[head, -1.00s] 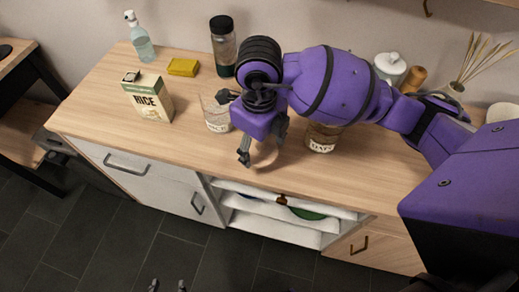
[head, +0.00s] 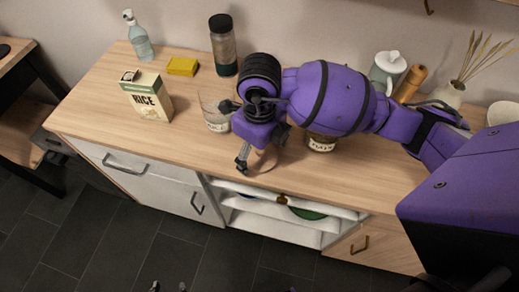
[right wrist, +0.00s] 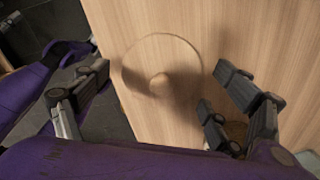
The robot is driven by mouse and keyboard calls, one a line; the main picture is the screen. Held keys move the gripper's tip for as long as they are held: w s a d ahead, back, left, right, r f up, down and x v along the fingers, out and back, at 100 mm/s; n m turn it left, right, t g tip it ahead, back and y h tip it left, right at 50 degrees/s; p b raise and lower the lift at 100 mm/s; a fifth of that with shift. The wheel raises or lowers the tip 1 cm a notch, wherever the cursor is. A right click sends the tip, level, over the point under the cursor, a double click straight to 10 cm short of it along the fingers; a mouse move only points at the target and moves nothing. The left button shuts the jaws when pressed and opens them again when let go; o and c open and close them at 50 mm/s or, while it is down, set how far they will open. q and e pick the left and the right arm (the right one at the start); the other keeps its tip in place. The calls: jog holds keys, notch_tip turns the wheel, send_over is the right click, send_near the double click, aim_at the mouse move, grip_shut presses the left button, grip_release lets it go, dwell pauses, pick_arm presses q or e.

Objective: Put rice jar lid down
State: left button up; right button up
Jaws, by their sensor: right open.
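The lid is a round, pale wooden disc with a small knob (right wrist: 160,72), lying flat on the wooden counter in the right wrist view. In the head view its edge shows under my right gripper (head: 262,150). The right gripper is open just above the lid, its fingers apart on either side and not closed on the knob. A clear glass jar (head: 214,112) with a white label stands open just left of the gripper, partly hidden by it. Two dark fingertips at the bottom edge, apart, appear to be my left gripper (head: 168,287), away from the counter.
A rice box (head: 147,98), a yellow sponge (head: 182,66), a spray bottle (head: 139,38) and a dark-lidded bottle (head: 223,48) stand on the left. A labelled jar (head: 321,143) is half hidden under my right arm. The counter's front left is clear.

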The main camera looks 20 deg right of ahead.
jog(key=shift+r, duration=0.2)
notch_tip(320, 180, up, 12)
jog(key=shift+p, duration=0.4)
dwell(0.5)
